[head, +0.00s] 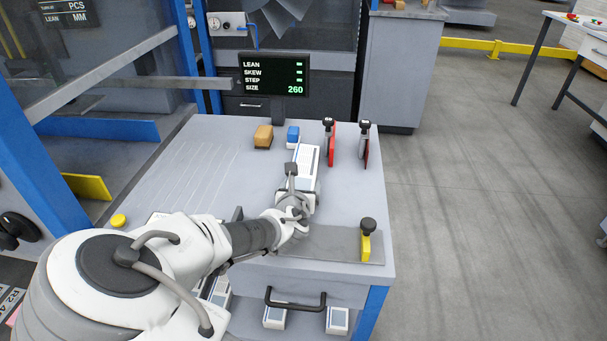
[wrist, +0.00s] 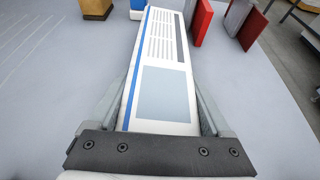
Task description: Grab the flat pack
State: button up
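The flat pack is a long white pack (head: 308,168) with a blue stripe and printed lines. It lies lengthwise on the grey worktop (head: 220,170), right of its middle. In the wrist view the pack (wrist: 165,90) fills the space between my fingers and runs away from me. My gripper (head: 292,172) is at the pack's near part, with one finger along each long side. The wrist view also shows my gripper (wrist: 162,85); whether its fingers press on the pack or stand just clear is not plain. The pack's near end is hidden by the gripper body.
A tan block (head: 263,137) and a blue block (head: 293,135) sit behind the pack. Two red plates with black knobs (head: 330,145) stand to the right. A yellow stop with a black knob (head: 366,245) is at front right.

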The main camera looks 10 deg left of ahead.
jog(key=shift+r, duration=0.1)
grip_shut()
